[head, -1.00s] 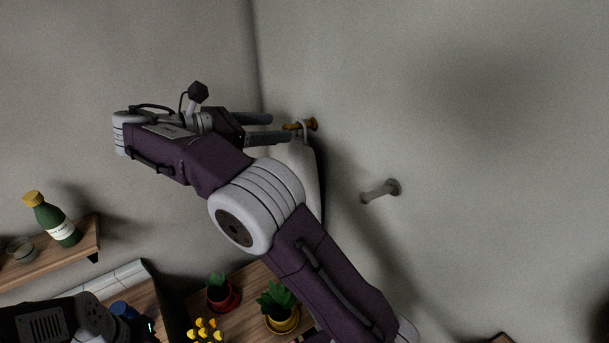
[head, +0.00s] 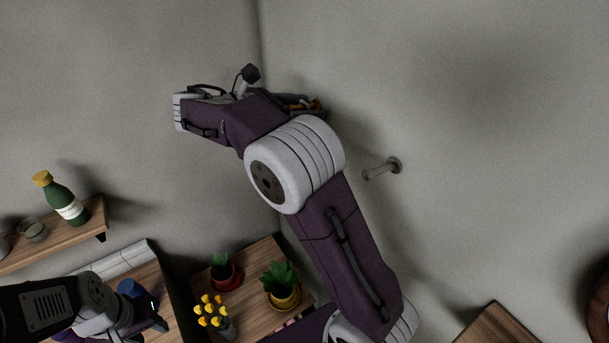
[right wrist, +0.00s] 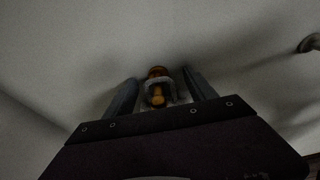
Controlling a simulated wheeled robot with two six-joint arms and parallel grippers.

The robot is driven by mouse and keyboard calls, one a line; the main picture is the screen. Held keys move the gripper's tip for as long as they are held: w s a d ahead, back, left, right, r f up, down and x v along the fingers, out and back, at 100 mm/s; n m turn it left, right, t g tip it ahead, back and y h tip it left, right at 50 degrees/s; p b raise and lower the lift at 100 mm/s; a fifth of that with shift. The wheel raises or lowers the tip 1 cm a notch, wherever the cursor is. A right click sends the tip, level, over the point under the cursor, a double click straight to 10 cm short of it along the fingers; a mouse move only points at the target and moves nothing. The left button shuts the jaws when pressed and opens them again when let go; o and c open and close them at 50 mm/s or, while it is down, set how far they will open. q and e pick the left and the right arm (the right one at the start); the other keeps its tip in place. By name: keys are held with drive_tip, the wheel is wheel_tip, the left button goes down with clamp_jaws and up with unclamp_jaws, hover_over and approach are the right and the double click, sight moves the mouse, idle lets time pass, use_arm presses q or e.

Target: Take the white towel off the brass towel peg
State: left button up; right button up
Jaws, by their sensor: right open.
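The brass towel peg (head: 316,103) sticks out of the wall near the corner, partly behind my right arm. In the right wrist view the peg (right wrist: 157,99) points at the camera, with a pale loop of the white towel (right wrist: 173,91) around it. The towel's hanging part is hidden by my gripper and arm. My right gripper (right wrist: 160,80) is open, one finger on each side of the peg and loop, not visibly closed on either. My left gripper (head: 150,315) is low at the left, away from the peg; its jaws are unclear.
A grey peg (head: 382,169) juts from the wall to the right. A shelf (head: 60,235) at left holds a green bottle (head: 62,203). Potted plants (head: 281,285) and yellow flowers (head: 211,310) stand on a wooden surface below. The upper right wall is bare.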

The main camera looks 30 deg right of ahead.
drive_tip(key=shift+w+d+f, duration=0.1)
drive_tip(key=shift+w, duration=0.05)
drive_tip(key=c, duration=0.8)
clamp_jaws()
drive_tip(key=shift+r, duration=0.2)
